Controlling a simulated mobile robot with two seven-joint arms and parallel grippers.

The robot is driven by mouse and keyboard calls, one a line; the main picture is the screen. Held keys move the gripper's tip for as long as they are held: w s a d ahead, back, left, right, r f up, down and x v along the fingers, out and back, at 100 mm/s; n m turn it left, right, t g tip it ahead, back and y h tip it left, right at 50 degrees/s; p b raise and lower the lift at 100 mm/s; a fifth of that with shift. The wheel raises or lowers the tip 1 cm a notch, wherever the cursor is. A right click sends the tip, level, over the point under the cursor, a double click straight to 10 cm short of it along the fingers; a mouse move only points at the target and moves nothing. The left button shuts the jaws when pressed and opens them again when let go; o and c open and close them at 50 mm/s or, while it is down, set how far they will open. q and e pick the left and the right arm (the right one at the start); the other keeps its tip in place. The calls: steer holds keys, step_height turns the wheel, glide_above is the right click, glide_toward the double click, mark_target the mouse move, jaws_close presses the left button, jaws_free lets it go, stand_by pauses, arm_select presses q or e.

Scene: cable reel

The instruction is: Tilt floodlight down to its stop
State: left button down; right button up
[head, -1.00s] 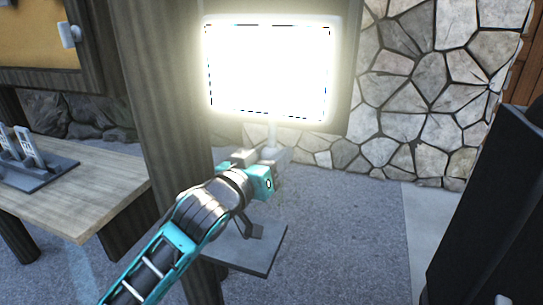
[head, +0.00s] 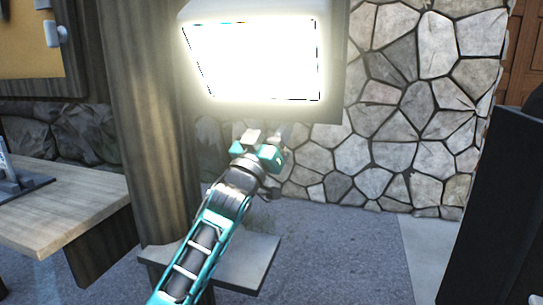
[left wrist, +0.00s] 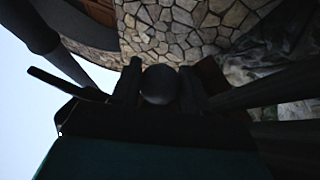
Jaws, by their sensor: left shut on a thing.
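The floodlight (head: 255,60) is lit and glares white at the top centre of the head view. Its pale housing shows along the top, and its face leans downward. My left gripper (head: 262,148) is just below its lower edge, by the stem. In the left wrist view my left gripper (left wrist: 160,88) is shut on a grey, rounded piece (left wrist: 159,84), seemingly the floodlight's handle. The joint between this piece and the lamp is hidden. My right gripper is in neither view.
A thick wooden post (head: 150,120) stands just left of the lamp. A wooden table (head: 70,205) is at the left, with a grey board (head: 250,262) low under my arm. A stone wall (head: 420,100) is behind, and a dark upright panel (head: 490,200) stands at the right.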

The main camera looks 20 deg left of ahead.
arm_select(q)
steer(key=shift+w+r+m+t+h+b, duration=0.2)
steer(key=shift+w+r+t+b, duration=0.1)
steer(key=shift+w+b, duration=0.2)
steer(key=shift+w+r+m+t+h+b, duration=0.2)
steer(key=shift+w+t+b, duration=0.1)
steer(key=shift+w+b, duration=0.15)
steer(key=shift+w+r+t, duration=0.2)
steer(key=shift+r+t, duration=0.1)
steer(key=shift+r, duration=0.25)
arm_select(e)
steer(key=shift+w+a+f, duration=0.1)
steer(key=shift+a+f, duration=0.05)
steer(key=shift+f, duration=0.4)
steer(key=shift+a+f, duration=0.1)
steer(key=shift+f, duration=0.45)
arm_select(q)
steer(key=c, duration=1)
jaws_free()
steer(key=o, duration=0.4)
steer(key=shift+w+f+h, duration=0.1)
steer(key=shift+w+h, duration=0.05)
steer(key=shift+h, duration=0.15)
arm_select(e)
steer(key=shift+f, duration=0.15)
arm_select(q)
steer(key=shift+f, duration=0.1)
